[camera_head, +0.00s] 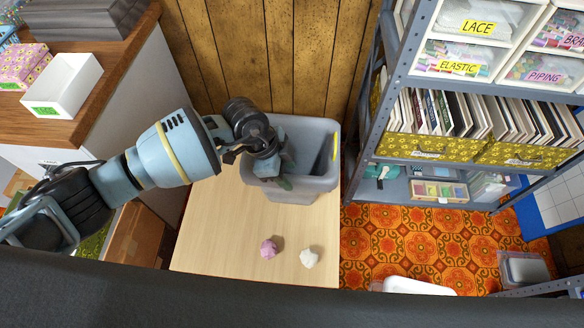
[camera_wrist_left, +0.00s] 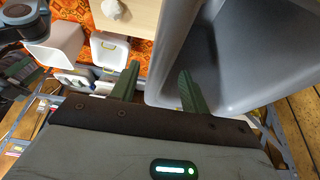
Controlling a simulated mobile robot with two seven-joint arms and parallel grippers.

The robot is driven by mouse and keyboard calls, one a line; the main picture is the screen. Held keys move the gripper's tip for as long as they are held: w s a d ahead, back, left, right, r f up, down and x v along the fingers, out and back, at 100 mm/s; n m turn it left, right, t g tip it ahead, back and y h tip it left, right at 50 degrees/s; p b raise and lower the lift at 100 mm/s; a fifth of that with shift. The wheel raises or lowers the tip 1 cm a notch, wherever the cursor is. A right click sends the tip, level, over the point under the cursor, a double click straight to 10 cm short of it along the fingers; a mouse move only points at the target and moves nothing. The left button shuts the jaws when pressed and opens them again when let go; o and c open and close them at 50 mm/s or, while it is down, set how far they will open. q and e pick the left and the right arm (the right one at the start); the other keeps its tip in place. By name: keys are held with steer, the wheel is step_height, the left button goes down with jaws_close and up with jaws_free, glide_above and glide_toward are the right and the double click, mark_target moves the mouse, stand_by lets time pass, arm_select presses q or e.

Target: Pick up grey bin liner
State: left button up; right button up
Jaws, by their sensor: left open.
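The grey bin liner (camera_head: 315,184) is an open-topped, deep grey tub with a yellow strip on its right rim. It stands upright at the back of a pale wooden top. In the left wrist view the gripper (camera_wrist_left: 159,72) is open, with one green finger on each side of the liner's wall (camera_wrist_left: 168,60). The liner's inside (camera_wrist_left: 235,65) looks empty there. I cannot tell whether the fingers touch the wall. My right gripper is not in view.
A pink crumpled ball (camera_head: 268,249) and a white one (camera_head: 309,258) lie on the pale wooden top (camera_head: 215,240), otherwise clear in front. A wood-panelled wall (camera_head: 300,60) stands behind. A grey metal shelf (camera_head: 375,100) rises close on the right, and a cabinet (camera_head: 140,90) stands left.

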arm_select(q)
steer(key=shift+f+p, duration=0.25)
steer(key=shift+p, duration=0.05)
stand_by(0.5)
jaws_close()
